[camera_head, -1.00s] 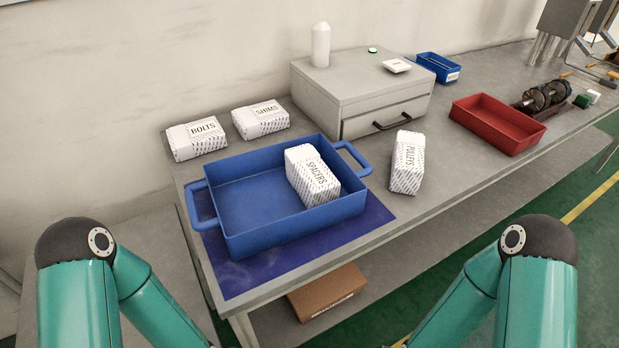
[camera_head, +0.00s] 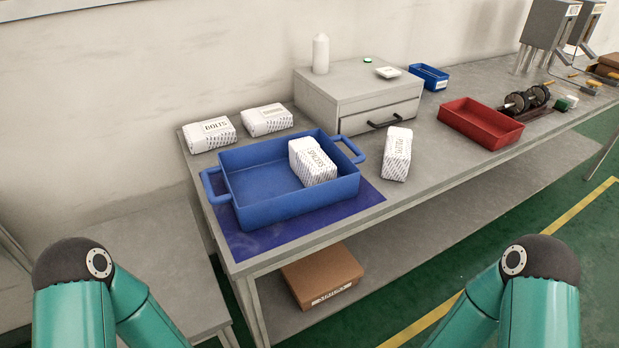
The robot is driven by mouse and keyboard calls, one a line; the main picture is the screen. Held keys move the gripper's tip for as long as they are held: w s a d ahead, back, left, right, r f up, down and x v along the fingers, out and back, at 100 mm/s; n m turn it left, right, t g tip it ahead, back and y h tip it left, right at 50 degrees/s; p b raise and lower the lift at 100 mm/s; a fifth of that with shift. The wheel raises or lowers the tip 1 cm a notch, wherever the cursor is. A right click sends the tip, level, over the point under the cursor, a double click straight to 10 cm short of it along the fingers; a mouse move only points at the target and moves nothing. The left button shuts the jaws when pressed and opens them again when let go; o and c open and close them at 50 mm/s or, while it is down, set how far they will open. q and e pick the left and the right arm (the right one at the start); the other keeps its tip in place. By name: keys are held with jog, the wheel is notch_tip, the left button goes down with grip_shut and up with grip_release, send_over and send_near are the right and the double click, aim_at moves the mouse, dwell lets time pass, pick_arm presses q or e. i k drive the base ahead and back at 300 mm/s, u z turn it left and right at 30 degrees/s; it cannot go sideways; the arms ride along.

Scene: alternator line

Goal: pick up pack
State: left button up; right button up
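Several white packs are in view. The spacers pack (camera_head: 313,162) stands inside the blue handled tray (camera_head: 262,204), at its right end. The pulleys pack (camera_head: 396,155) stands on the bench to the right of the tray. The bolts pack (camera_head: 209,135) and the shims pack (camera_head: 266,120) lie on the bench behind the tray, near the wall. My two arms show at the bottom left and bottom right corners, bent, well short of the bench. Neither gripper is in view.
The tray sits on a dark blue mat (camera_head: 262,240) at the bench's front left. A grey drawer cabinet (camera_head: 345,88) stands behind. A red bin (camera_head: 481,120) and a small blue bin (camera_head: 429,77) are farther right. A brown carton (camera_head: 322,275) is on the lower shelf.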

aim_at(307, 160)
jog(key=u, duration=0.2)
jog(key=i, duration=0.15)
jog(key=u, duration=2.6)
jog(key=k, duration=2.25)
jog(key=z, duration=0.9)
jog(key=i, duration=1)
